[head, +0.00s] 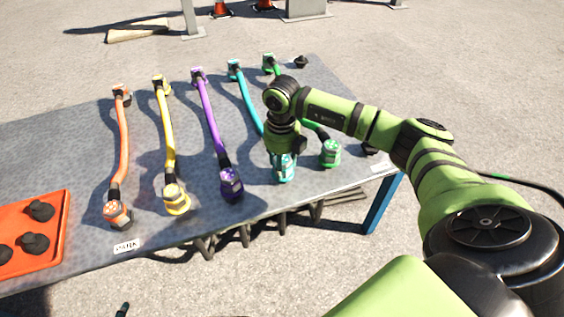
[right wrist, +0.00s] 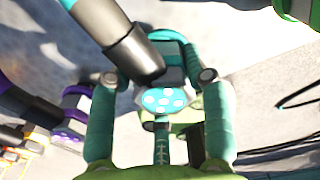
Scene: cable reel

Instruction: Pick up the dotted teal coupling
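The teal coupling (head: 284,168) is at the near end of the teal cable, by the front edge of the table. In the right wrist view its teal face with white dots (right wrist: 165,100) shows between my right gripper's fingers. My right gripper (head: 282,154) is over it in the head view and hides its upper part. In the right wrist view the right gripper (right wrist: 158,77) has its two fingers spread on either side of the coupling, with gaps seeming to show. My left gripper is not in view.
Orange (head: 117,214), yellow (head: 175,199) and purple (head: 231,184) couplings stand to the left on the grey table (head: 75,155). A green coupling (head: 330,153) is close on the right. An orange tray (head: 62,228) holds black caps at the left.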

